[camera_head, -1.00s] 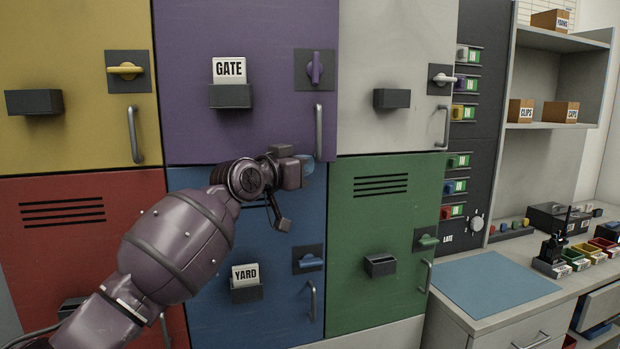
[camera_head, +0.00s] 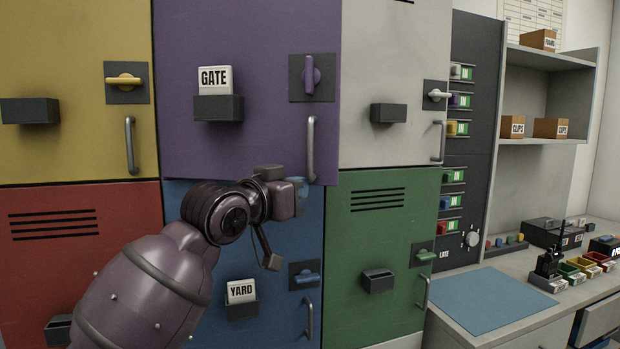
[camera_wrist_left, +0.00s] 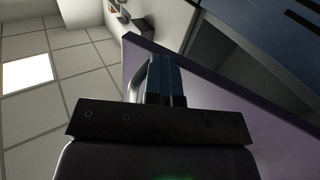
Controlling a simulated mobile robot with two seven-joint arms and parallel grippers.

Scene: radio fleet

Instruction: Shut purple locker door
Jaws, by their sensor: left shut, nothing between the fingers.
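The purple locker door (camera_head: 260,130) is in the upper middle of the head view, with a GATE card, a grey bar handle (camera_head: 311,150) and an upright purple latch lever (camera_head: 310,76). Its lower right corner stands out past the neighbouring doors, so it looks slightly ajar. In the left wrist view the purple door (camera_wrist_left: 225,110) shows edge-on, with a grey gap beyond it. My left gripper (camera_head: 301,190) is shut and empty at the door's lower right corner, just below the handle. Its blue fingers (camera_wrist_left: 166,80) show in the wrist view beside the door's edge; contact is unclear.
Yellow (camera_head: 70,80), grey (camera_head: 390,60), red (camera_head: 80,260), blue (camera_head: 275,320) and green (camera_head: 375,240) locker doors surround it. To the right is a bench with a blue mat (camera_head: 490,300) and small bins. Open space lies before the doors.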

